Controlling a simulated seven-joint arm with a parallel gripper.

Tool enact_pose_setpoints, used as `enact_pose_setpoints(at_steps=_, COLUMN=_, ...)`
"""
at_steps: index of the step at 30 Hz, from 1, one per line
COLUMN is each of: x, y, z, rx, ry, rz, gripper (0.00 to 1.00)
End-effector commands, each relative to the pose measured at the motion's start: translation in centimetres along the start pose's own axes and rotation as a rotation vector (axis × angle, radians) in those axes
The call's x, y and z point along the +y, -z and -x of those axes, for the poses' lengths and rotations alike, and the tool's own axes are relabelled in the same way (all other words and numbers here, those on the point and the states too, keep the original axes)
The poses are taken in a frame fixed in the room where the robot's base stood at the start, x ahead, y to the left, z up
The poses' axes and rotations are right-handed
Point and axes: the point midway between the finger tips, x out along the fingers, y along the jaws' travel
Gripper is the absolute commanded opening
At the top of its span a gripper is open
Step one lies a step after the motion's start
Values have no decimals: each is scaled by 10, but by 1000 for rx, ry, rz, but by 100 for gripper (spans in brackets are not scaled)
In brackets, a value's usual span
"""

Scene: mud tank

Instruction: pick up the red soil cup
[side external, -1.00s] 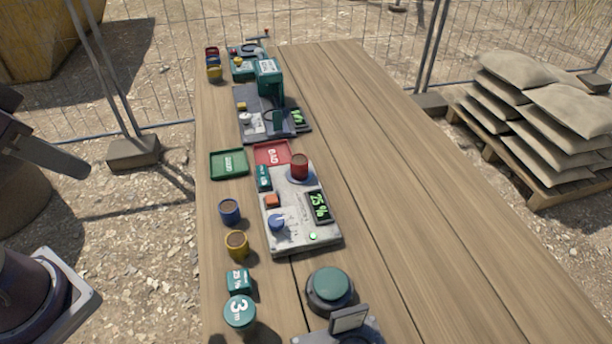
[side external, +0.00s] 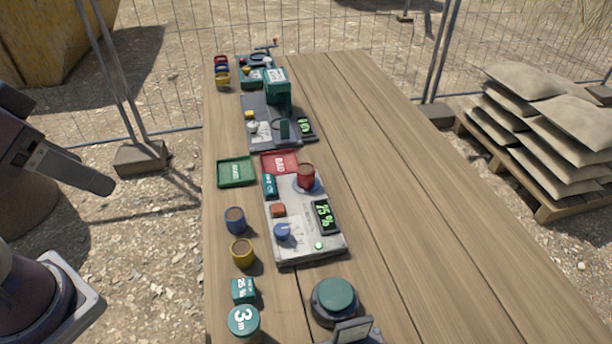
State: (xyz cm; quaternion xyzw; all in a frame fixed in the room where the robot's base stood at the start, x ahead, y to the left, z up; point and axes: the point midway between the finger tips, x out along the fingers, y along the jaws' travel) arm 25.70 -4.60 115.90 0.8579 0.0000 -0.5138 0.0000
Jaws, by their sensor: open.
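The red soil cup (side external: 306,177) stands upright on the round pad at the far right corner of a grey meter box (side external: 298,240). The box has a lit green display (side external: 324,216), a blue knob and an orange button. My gripper (side external: 88,172) is partly in view at the left edge, over the ground beside the table. It is open and empty, well apart from the red cup. Only one finger shows clearly; the rest is cut off or hidden.
A blue cup (side external: 235,220) and a yellow cup (side external: 242,254) stand left of the box. Green (side external: 224,182) and red (side external: 270,158) trays lie behind it. A large round button (side external: 335,297) is in front. The table's right half is clear.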

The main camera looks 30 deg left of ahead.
Motion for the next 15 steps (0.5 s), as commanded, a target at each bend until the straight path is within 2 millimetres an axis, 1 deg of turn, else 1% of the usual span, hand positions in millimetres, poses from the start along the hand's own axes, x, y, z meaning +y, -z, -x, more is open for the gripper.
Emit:
enact_pose_setpoints(at_steps=5, x=0, y=1, z=0, rx=-1, ry=0, rz=4, gripper=63)
enact_pose_setpoints(at_steps=7, x=2, y=12, z=0, rx=-16, ry=-6, rz=51, gripper=63)
enact_pose_setpoints(at_steps=8, x=3, y=22, z=0, rx=-28, ry=-10, rz=93, gripper=63)
enact_pose_setpoints(at_steps=11, x=11, y=76, z=-10, rx=-101, ry=-21, rz=332, gripper=63)
enact_pose_setpoints(at_steps=12, x=16, y=102, z=-21, rx=-137, ry=-19, rz=452, gripper=63)
enact_pose_setpoints(at_steps=14, x=25, y=138, z=-43, rx=-190, ry=-6, rz=636, gripper=63)
enact_pose_setpoints(at_steps=15, x=31, y=160, z=-62, rx=-225, ry=8, rz=757, gripper=63)
